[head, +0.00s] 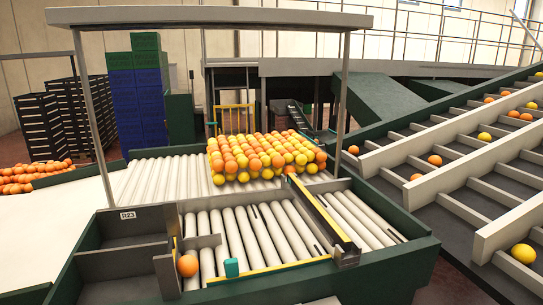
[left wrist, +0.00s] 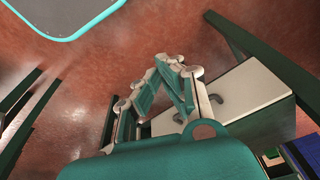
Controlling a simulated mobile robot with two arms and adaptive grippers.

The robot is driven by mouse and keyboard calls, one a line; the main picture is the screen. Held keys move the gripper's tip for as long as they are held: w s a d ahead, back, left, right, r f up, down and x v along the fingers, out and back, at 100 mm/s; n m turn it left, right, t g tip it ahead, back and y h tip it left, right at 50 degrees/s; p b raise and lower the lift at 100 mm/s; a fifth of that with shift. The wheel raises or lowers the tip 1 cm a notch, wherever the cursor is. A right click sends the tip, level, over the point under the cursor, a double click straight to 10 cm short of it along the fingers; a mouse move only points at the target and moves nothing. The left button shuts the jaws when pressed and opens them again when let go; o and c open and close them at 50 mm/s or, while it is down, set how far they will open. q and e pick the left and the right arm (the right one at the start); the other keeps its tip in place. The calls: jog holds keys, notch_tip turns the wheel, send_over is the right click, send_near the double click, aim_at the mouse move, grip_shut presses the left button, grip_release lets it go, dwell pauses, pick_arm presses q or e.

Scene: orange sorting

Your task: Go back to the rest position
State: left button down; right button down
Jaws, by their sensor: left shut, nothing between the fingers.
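My left gripper (left wrist: 172,66) shows in the left wrist view, with teal and white fingers drawn together. It is shut and empty, above a reddish floor (left wrist: 130,40). I do not make out the left gripper in the head view. My right gripper is in neither view. In the head view, a pile of orange and yellow fruit (head: 265,155) lies on the white roller bed (head: 160,180). A single orange (head: 187,265) sits at the near left of the front rollers, by a grey divider.
The green-framed sorting table (head: 400,265) fills the near middle, with upright posts (head: 343,100) holding a canopy. A sloped conveyor (head: 450,155) carrying scattered fruit is on the right. Stacked blue crates (head: 140,105) and dark crates (head: 50,125) stand behind. A white-topped cabinet (left wrist: 240,90) is near the left gripper.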

pick_arm(q)
jog(key=s+a+f+b, duration=0.1)
jog(key=s+f+b, duration=0.1)
jog(key=s+f, duration=0.6)
jog(key=s+a+f+g+b, duration=0.1)
jog(key=s+a+f+b, duration=0.1)
jog(key=s+f, duration=0.7)
notch_tip(320, 180, down, 6)
jog(key=shift+s+f, duration=0.1)
jog(key=shift+s, duration=0.05)
